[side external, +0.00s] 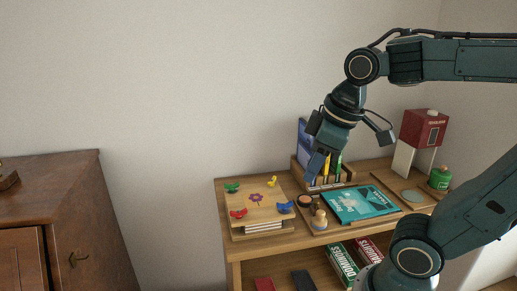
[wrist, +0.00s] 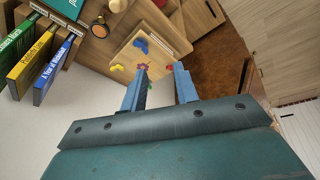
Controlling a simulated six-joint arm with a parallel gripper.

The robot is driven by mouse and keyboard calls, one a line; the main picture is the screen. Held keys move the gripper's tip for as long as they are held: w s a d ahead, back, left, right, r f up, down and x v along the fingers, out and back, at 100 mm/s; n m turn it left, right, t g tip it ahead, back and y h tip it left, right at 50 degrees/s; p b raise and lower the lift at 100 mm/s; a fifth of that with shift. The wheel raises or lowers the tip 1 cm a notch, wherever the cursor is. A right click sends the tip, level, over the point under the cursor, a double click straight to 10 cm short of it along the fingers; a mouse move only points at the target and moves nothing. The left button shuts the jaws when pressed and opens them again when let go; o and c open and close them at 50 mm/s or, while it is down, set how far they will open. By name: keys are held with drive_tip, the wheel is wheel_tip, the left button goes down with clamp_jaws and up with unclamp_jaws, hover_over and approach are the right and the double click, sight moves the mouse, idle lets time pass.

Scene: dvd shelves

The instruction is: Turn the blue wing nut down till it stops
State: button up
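The blue wing nut (side external: 285,208) sits at the front right corner of a wooden flower press (side external: 257,207) with a flower printed on top. In the wrist view, the blue wing nut (wrist: 141,45) shows beyond my fingertips, a little to the left. Green (side external: 232,187), yellow (side external: 272,182) and red (side external: 239,213) wing nuts sit at the other corners. My gripper (wrist: 159,70) is open, with nothing between its fingers. In the side view, my gripper (side external: 314,172) is above and behind the press, to its right, apart from the nut.
The press lies on a wooden shelf unit (side external: 234,254). A wooden stamp or peg (side external: 319,219), a teal book (side external: 361,204) and a holder with upright books (side external: 327,178) stand right of it. A red-topped dispenser (side external: 424,128) and green can (side external: 440,177) are farther right.

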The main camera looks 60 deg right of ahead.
sight(285, 205)
drive_tip(key=w+d+n+g, duration=0.4)
drive_tip(key=w+d+n, duration=0.1)
drive_tip(key=w, duration=0.3)
drive_tip(key=shift+n, duration=0.6)
drive_tip(key=shift+w+f, duration=0.1)
drive_tip(key=shift+f, duration=0.15)
wheel_tip(285, 205, down, 14)
drive_tip(key=shift+r, duration=0.25)
clamp_jaws()
